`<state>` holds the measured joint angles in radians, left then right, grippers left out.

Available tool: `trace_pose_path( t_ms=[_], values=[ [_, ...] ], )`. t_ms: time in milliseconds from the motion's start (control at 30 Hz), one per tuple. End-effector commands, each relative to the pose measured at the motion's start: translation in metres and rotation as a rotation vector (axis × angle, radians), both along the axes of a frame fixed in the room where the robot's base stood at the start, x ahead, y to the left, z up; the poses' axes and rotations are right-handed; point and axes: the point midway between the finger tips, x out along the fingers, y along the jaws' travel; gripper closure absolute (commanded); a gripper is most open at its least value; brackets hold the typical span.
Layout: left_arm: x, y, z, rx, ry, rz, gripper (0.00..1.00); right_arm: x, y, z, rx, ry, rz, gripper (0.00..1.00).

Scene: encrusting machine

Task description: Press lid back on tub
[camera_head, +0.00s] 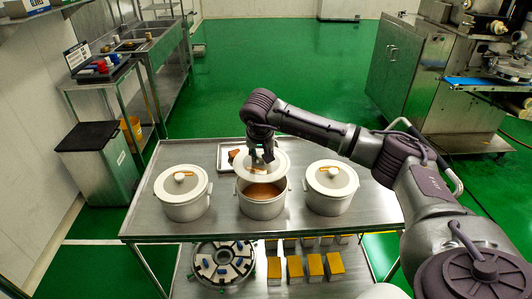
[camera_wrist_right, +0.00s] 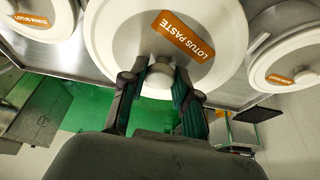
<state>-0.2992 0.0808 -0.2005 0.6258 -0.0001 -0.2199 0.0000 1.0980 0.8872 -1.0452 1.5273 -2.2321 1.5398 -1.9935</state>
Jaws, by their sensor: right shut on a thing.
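The middle tub (camera_head: 262,207) stands on the steel table, with brown filling showing at its front. Its white lid (camera_head: 274,166) is above the rear of the opening, tilted and not seated. My right gripper (camera_head: 261,157) is shut on the lid's knob. In the right wrist view the knob (camera_wrist_right: 160,76) sits between the two fingers of the gripper (camera_wrist_right: 156,88), and the lid (camera_wrist_right: 118,45) bears an orange "LOTUS PASTE" label (camera_wrist_right: 186,36). The lid hides part of the tub's mouth. My left gripper is in neither view.
Lidded tubs stand left (camera_head: 181,198) and right (camera_head: 331,193) of the middle one on the table (camera_head: 220,222). The lower shelf holds a round mould plate (camera_head: 223,262) and several yellow-topped boxes (camera_head: 295,270).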

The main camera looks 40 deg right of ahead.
Motion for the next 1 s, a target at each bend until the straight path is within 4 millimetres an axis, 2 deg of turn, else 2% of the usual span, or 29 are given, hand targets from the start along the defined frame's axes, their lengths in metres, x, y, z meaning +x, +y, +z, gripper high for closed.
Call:
trace_pose_path(
  t_ms=[167, 600, 1000],
  values=[
    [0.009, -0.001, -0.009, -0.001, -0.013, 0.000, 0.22, 0.000, 0.000, -0.014, 0.001, 0.002, -0.001, 1.00],
    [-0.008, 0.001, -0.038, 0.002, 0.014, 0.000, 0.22, 0.000, 0.000, -0.055, 0.000, 0.001, -0.002, 1.00],
    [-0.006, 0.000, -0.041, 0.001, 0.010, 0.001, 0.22, 0.000, 0.000, -0.061, 0.001, 0.001, -0.003, 1.00]
  ],
)
